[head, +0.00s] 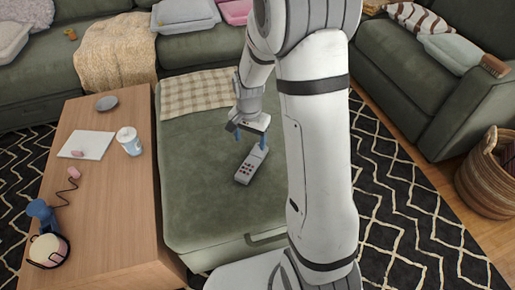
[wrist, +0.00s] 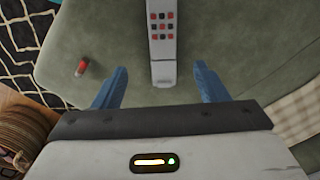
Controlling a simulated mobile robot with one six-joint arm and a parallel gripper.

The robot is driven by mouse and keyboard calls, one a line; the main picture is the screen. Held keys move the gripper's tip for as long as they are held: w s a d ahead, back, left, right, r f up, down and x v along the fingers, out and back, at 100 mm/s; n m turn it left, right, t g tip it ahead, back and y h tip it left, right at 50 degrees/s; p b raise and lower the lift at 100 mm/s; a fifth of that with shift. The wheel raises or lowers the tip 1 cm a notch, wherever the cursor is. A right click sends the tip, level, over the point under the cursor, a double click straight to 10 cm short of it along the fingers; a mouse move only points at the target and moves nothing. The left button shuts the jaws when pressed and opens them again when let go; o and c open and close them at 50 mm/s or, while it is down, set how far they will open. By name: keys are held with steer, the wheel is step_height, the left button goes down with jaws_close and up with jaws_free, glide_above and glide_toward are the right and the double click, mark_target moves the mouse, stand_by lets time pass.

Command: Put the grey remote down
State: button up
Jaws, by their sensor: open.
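The grey remote (head: 251,165), with red and dark buttons, lies on the green ottoman (head: 200,205) near its middle. It also shows in the wrist view (wrist: 163,50), buttons up, its near end between the blue fingers in the picture. My gripper (head: 264,142) is open, fingers spread on either side of the remote. In the wrist view (wrist: 160,70) there is a clear gap between each finger and the remote. The remote appears to rest on the cushion, not held.
A small red object (wrist: 82,67) lies on the ottoman. A checked blanket (head: 195,93) covers the ottoman's far end. The wooden table (head: 110,220) stands left with a cup (head: 129,141), notebook (head: 86,145) and headphones (head: 48,250). A basket (head: 487,175) stands right.

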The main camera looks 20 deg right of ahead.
steer(key=s+r+n, duration=0.4)
steer(key=s+r, duration=0.3)
steer(key=s, duration=0.3)
steer(key=s+r+n+t, duration=0.1)
steer(key=s+r+n, duration=0.3)
steer(key=s+r, duration=0.4)
steer(key=shift+s, duration=0.85)
step_height(320, 180, up, 24)
steer(key=t+p, duration=0.1)
steer(key=p, duration=2)
steer(key=shift+d+f+t, duration=0.15)
steer(key=shift+d+t, duration=0.05)
steer(key=shift+t, duration=0.1)
steer(key=shift+c, duration=0.5)
